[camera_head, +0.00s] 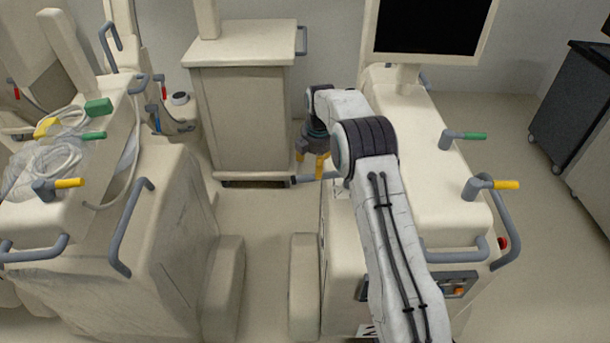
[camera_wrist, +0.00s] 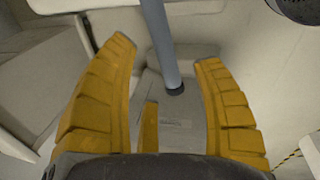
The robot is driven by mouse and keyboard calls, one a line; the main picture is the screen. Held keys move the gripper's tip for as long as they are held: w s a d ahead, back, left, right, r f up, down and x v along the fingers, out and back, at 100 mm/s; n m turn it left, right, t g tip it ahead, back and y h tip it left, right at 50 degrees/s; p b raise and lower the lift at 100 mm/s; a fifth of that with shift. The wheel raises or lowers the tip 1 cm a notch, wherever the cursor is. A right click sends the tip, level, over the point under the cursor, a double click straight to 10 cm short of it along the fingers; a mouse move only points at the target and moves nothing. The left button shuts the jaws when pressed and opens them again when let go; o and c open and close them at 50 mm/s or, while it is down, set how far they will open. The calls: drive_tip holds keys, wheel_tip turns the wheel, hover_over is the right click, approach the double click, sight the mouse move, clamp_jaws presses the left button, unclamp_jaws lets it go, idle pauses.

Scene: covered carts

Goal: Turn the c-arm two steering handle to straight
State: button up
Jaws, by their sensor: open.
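Several steering-type handles show in the head view. On the right cart are a yellow-gripped handle (camera_head: 505,185) and a green-gripped handle (camera_head: 473,136). On the left cart are a yellow-gripped handle (camera_head: 68,183) and a green-gripped one (camera_head: 93,136). I cannot tell which belongs to c-arm two. My gripper (camera_head: 311,168) is open, with yellow fingers, at the left side of the right cart. A grey bar (camera_head: 318,177) is beside it. In the wrist view the grey bar (camera_wrist: 161,45) runs between the open fingers (camera_wrist: 167,52); I cannot tell whether they touch it.
The right cart (camera_head: 440,205) carries a monitor (camera_head: 428,25). The left cart (camera_head: 165,235) holds bagged cables (camera_head: 45,160). A beige cabinet (camera_head: 240,115) stands behind the gripper. A dark cabinet (camera_head: 580,105) is at far right. Floor (camera_head: 268,265) is free between the carts.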

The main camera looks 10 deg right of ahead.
drive_tip(key=shift+w+f+p, duration=0.2)
drive_tip(key=shift+f, duration=0.8)
drive_tip(key=shift+w+f+p, duration=0.2)
drive_tip(key=shift+f+p, duration=0.05)
drive_tip(key=shift+f, duration=0.75)
drive_tip(key=shift+w+f+p, duration=0.2)
drive_tip(key=shift+f, duration=0.8)
drive_tip(key=shift+c, duration=0.3)
clamp_jaws()
drive_tip(key=shift+f, duration=0.1)
